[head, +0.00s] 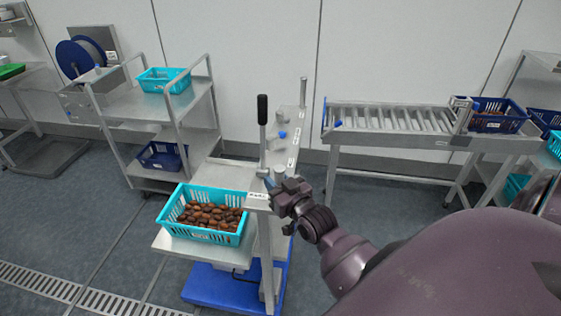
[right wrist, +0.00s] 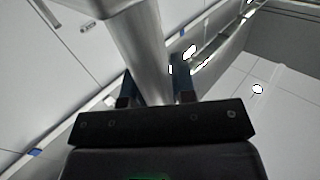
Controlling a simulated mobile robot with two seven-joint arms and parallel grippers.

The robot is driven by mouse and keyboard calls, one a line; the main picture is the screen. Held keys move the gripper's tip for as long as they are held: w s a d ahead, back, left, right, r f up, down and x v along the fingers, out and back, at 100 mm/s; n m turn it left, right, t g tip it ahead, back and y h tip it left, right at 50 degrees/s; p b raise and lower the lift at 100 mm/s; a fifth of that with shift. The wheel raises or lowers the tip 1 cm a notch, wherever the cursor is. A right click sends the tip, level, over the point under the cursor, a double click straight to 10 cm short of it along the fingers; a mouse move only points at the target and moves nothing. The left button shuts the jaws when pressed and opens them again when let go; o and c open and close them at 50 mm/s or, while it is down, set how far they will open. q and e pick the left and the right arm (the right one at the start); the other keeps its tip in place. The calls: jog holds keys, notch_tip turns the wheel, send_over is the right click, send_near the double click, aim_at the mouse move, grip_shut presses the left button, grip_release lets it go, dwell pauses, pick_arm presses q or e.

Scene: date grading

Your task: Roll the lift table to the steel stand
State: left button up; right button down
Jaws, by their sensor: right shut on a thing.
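The lift table has a blue base (head: 213,291), a steel platform (head: 172,243) and an upright post with a black-topped lever (head: 262,110). A turquoise crate (head: 206,238) full of brown dates sits on the platform. My right gripper (head: 272,184) is at the upper right of the lift table, behind the crate's right end. It is shut on a steel bar (right wrist: 140,45), which runs between its fingers in the right wrist view. A steel surface (head: 212,172) shows just behind the crate; I cannot tell whether it is the steel stand. My left gripper is out of view.
A steel trolley (head: 140,105) with a turquoise crate (head: 163,80) and a blue crate (head: 162,155) stands behind left. A roller conveyor (head: 390,120) with a blue crate (head: 497,114) is at the back right. A floor drain (head: 60,288) runs at front left; the floor there is clear.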

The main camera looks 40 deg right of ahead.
jog(key=s+a, duration=0.7)
jog(key=a, duration=0.1)
jog(key=shift+s+a, duration=0.2)
jog(key=shift+a, duration=0.15)
jog(key=c, duration=0.9)
grip_release()
jog(key=shift+c, duration=0.2)
jog(key=s+b, duration=0.1)
jog(key=s, duration=1)
jog(key=shift+a+b, duration=0.3)
jog(key=shift+a, duration=0.15)
jog(key=shift+d, duration=0.1)
